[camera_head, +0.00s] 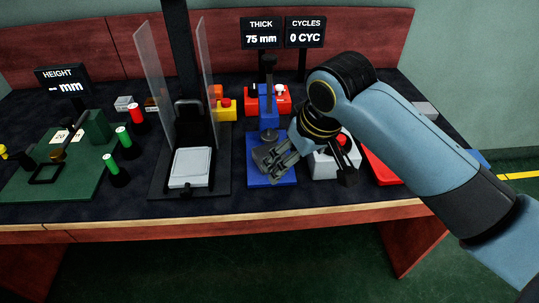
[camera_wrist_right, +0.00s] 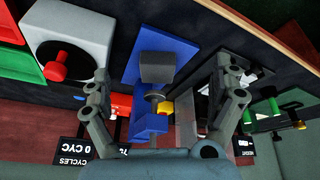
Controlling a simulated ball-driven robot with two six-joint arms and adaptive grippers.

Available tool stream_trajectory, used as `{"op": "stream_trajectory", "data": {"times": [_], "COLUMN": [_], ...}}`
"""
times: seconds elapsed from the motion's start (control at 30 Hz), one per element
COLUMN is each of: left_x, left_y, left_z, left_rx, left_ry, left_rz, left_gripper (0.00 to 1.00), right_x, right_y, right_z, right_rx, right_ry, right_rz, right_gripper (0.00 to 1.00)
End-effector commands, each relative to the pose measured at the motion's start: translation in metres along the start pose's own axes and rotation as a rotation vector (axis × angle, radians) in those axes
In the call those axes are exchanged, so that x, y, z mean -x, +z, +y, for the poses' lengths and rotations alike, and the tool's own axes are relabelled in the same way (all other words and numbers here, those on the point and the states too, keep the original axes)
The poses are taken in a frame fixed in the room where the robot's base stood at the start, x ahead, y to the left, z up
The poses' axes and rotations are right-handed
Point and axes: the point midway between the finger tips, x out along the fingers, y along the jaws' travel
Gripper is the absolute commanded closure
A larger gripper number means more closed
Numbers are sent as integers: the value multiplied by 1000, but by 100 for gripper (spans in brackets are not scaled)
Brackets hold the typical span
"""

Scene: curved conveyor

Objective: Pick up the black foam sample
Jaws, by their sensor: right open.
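A dark grey-black block (camera_wrist_right: 157,67), which looks like the foam sample, sits on the blue gauge (camera_wrist_right: 178,50) in the right wrist view, beside the gauge's round foot (camera_wrist_right: 155,97). My right gripper (camera_wrist_right: 161,68) is open, with a finger on either side of the block and visible gaps to it. In the head view the right gripper (camera_head: 263,162) is over the blue base (camera_head: 284,180) of the gauge. There it hides most or all of the block. My left gripper is not in view.
A white box with a red knob (camera_head: 338,160) stands close to the right of my gripper. A scale with clear side panels (camera_head: 190,168) stands to the left. Red, green and yellow items fill the table around. The thickness display (camera_head: 262,30) reads 75 mm.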

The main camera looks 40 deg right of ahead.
Motion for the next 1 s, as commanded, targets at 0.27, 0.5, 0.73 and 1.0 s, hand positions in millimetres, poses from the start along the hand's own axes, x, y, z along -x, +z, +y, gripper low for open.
{"op": "stream_trajectory", "data": {"times": [0.27,0.5,0.73,1.0], "left_x": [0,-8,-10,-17], "left_y": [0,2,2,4], "left_z": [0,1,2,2], "left_rx": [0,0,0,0], "left_ry": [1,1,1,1], "left_rz": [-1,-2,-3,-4], "left_gripper": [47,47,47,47], "right_x": [-16,-55,-75,-115], "right_y": [-57,-59,-57,-51], "right_z": [11,10,10,6], "right_rx": [-80,-84,-83,-82], "right_ry": [-4,-5,-4,-4], "right_rz": [21,21,22,23], "right_gripper": [6,6,6,6]}}
